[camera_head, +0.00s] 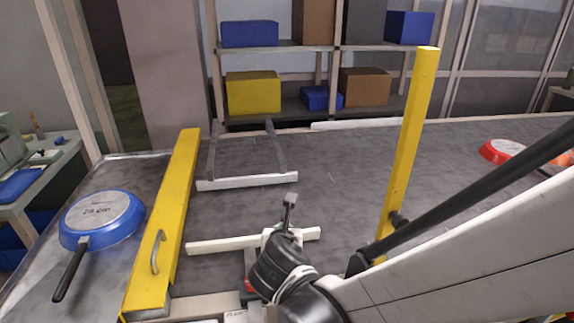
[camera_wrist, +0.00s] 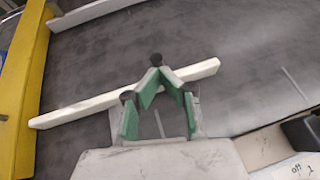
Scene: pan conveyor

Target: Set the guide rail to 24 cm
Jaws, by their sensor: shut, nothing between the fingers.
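A long yellow rail (camera_head: 165,220) with a grey U-shaped handle (camera_head: 157,251) lies on the left side of the grey conveyor; I take it for the guide rail. Part of it shows at the left edge of the wrist view (camera_wrist: 25,85). No readable scale shows.
A blue pan (camera_head: 103,218) marked 28 cm lies left of the rail, handle toward me. A red pan (camera_head: 502,149) is at the far right. Another white bar (camera_head: 247,182) crosses the belt farther back. A white box (camera_wrist: 297,166) marked "off 1" is at lower right.

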